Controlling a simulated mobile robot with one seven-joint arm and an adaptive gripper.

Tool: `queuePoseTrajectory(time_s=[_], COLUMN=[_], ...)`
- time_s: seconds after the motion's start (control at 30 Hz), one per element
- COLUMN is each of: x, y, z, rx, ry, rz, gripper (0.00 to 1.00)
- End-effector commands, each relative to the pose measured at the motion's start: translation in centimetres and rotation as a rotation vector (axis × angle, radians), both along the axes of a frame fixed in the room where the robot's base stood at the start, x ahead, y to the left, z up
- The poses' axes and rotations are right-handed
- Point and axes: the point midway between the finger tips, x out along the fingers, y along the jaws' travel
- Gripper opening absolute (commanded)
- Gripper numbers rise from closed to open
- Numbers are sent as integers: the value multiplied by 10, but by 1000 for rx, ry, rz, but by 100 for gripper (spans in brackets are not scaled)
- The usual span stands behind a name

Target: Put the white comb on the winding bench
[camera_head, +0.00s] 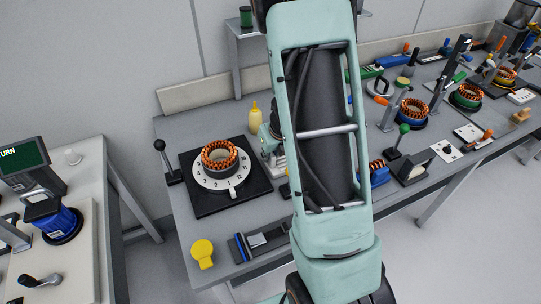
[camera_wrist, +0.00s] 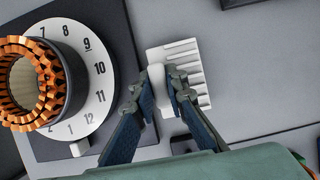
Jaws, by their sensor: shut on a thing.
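In the wrist view the white comb (camera_wrist: 193,60) has a ribbed body with a pale rounded grip. My gripper (camera_wrist: 164,84) is shut on that grip, one dark finger on each side. The comb is over the grey bench surface, just right of the black plate with the numbered dial. I cannot tell whether it touches the surface.
A copper-wound stator (camera_wrist: 28,85) sits on the white numbered dial (camera_wrist: 97,80), left of my gripper; it also shows in the head view (camera_head: 219,155). A yellow bottle (camera_head: 255,115), a black-knobbed lever (camera_head: 160,147) and a yellow round item (camera_head: 203,250) stand nearby. The right side is crowded.

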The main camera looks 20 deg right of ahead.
Motion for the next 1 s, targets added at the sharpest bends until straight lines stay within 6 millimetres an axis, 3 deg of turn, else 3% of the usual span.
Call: queuePoseTrajectory(time_s=[0.17, 0.2, 0.37, 0.73, 1.0], x=[0, 0, 0, 0, -18], y=[0, 0, 0, 0, 0], z=[-3, -4, -2, 3, 54], rx=[0, 0, 0, 0, 0], ry=[-1, 0, 0, -1, -3], rz=[0, 0, 0, 0, 1], gripper=[0, 14, 30, 30, 30])
